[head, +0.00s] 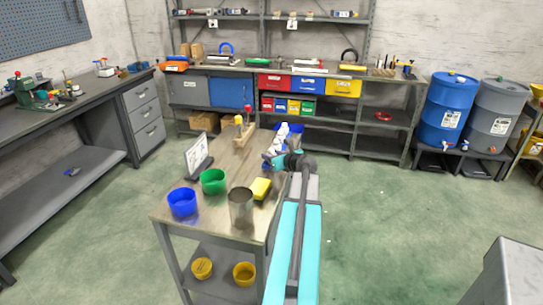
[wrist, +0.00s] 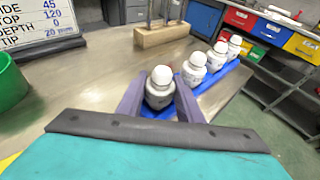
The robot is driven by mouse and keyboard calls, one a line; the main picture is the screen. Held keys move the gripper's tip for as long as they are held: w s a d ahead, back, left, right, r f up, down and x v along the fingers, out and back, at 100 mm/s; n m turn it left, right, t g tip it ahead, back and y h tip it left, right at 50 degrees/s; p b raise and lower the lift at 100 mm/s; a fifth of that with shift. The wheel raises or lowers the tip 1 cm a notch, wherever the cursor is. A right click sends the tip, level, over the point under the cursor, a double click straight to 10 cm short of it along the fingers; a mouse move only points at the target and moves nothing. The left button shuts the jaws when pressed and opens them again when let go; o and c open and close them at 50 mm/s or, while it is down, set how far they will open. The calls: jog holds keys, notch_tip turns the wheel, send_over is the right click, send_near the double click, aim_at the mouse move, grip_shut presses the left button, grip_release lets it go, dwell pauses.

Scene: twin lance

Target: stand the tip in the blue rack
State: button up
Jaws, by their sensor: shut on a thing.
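My gripper (wrist: 160,92) has its two purple fingers closed on a white tip (wrist: 159,88), which looks upright. The blue rack (wrist: 207,80) is a narrow strip running away to the upper right in the wrist view. Its blue also shows below and beside the held tip, at the near end. I cannot tell whether the held tip is seated in it or just above it. Several similar white tips (wrist: 220,55) stand in a row on the rack beyond my gripper. In the head view my gripper (head: 272,158) is at the table's right edge, and the blue rack (head: 296,128) is partly hidden.
A wooden block with posts (wrist: 162,35) stands behind the rack. The tabletop's middle is clear.

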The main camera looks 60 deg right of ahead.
jog(key=shift+f, duration=0.15)
jog(key=o, duration=1.1)
jog(key=shift+o, duration=0.2)
jog(key=shift+r, duration=0.2)
jog(key=shift+v, duration=0.9)
jog(key=b+v, duration=0.1)
jog(key=v, duration=0.9)
